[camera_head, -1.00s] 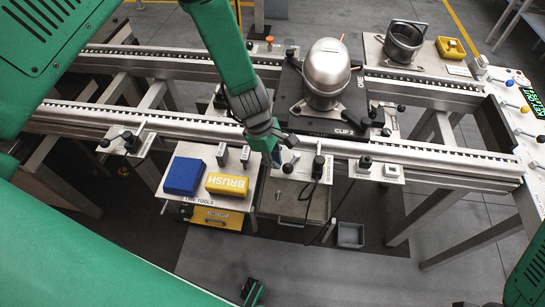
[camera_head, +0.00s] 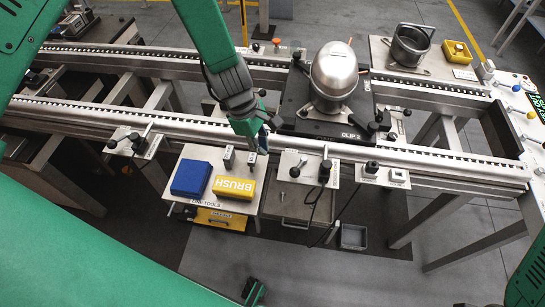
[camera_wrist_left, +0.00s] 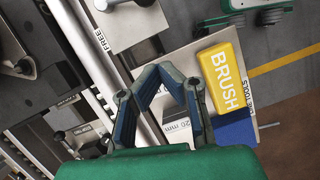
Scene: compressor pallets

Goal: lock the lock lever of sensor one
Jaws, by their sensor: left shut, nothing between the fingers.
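No label reading sensor one is legible, so I cannot tell which lever is its lock lever. A plate with a lever and black knobs (camera_head: 134,142) sits on the front rail at left. A middle plate (camera_head: 305,168) carries an upright black-tipped part with a cable and a small pin. A third plate (camera_head: 385,175) with a black knob is at its right.
The tool tray (camera_head: 213,208) holds a blue block (camera_head: 190,178) and a yellow BRUSH block (camera_head: 234,188). A silver compressor (camera_head: 333,72) stands on a dark pallet behind the front rail. A plate marked FREE (camera_wrist_left: 130,22) shows in the left wrist view.

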